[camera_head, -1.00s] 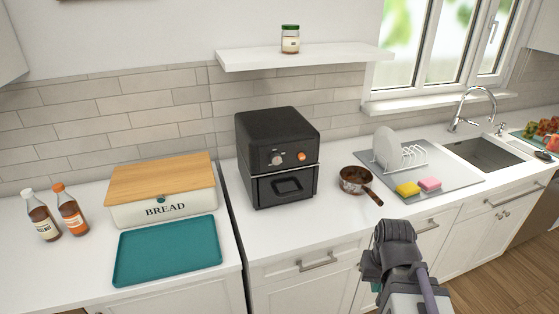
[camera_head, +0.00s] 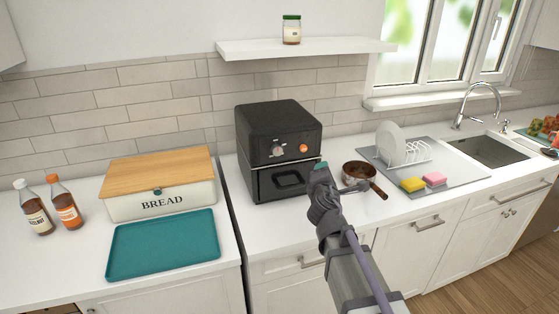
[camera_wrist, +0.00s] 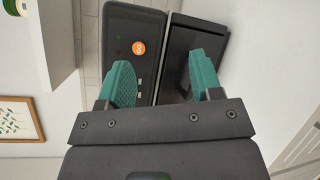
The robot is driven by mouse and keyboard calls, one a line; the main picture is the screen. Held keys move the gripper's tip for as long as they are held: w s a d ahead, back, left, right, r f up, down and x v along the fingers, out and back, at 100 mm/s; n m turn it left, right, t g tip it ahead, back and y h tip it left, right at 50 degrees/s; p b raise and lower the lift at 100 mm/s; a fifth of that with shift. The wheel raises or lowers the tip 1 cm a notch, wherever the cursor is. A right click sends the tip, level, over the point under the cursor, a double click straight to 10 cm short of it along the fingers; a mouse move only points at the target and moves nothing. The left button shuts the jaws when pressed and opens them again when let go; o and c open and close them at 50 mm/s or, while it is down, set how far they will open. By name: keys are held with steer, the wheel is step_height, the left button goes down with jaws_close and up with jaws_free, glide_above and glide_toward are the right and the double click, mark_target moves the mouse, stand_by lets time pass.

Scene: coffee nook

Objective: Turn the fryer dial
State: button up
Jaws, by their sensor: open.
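The black air fryer (camera_head: 282,122) stands upright on the white counter. On its front panel are a grey dial (camera_head: 278,151) at left and an orange round knob (camera_head: 303,148) at right, above a dark drawer with a handle (camera_head: 288,179). My gripper (camera_head: 320,168) is just in front of the fryer's right front edge. In the wrist view my gripper (camera_wrist: 160,64) is open and empty, its teal fingers apart. The orange knob (camera_wrist: 139,48) shows beyond and near the left finger there. I cannot make out the grey dial in the wrist view.
A brown saucepan (camera_head: 360,174) stands close right of my gripper. A bread box (camera_head: 163,205), a teal tray (camera_head: 163,247) and two bottles are at left. A dish rack (camera_head: 417,152) and sponges are at right. A shelf (camera_head: 305,47) hangs above the fryer.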

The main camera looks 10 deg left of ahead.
mark_target(279, 151)
steer(key=shift+o, duration=0.3)
steer(key=a+n+y, duration=0.1)
steer(key=a+n, duration=0.1)
steer(key=n, duration=0.1)
steer(key=a+r+n+y, duration=0.1)
steer(key=n+y, duration=0.1)
steer(key=a+r+n+y, duration=0.1)
steer(key=a+n, duration=0.1)
steer(key=n, duration=0.1)
steer(key=shift+w+a+n+t+y, duration=0.3)
steer(key=shift+w+t+y, duration=0.05)
steer(key=shift+t+y, duration=0.05)
steer(key=w+a+n+y, duration=0.1)
steer(key=w+a+n, duration=0.1)
steer(key=a, duration=0.1)
steer(key=w+a+n+g+y, duration=0.1)
steer(key=w+a+n, duration=0.2)
steer(key=w+a+n+y, duration=0.2)
steer(key=a, duration=0.1)
steer(key=shift+w+g, duration=0.3)
steer(key=shift+w, duration=0.1)
steer(key=shift+s, duration=0.1)
steer(key=c, duration=0.9)
steer(key=shift+c, duration=0.2)
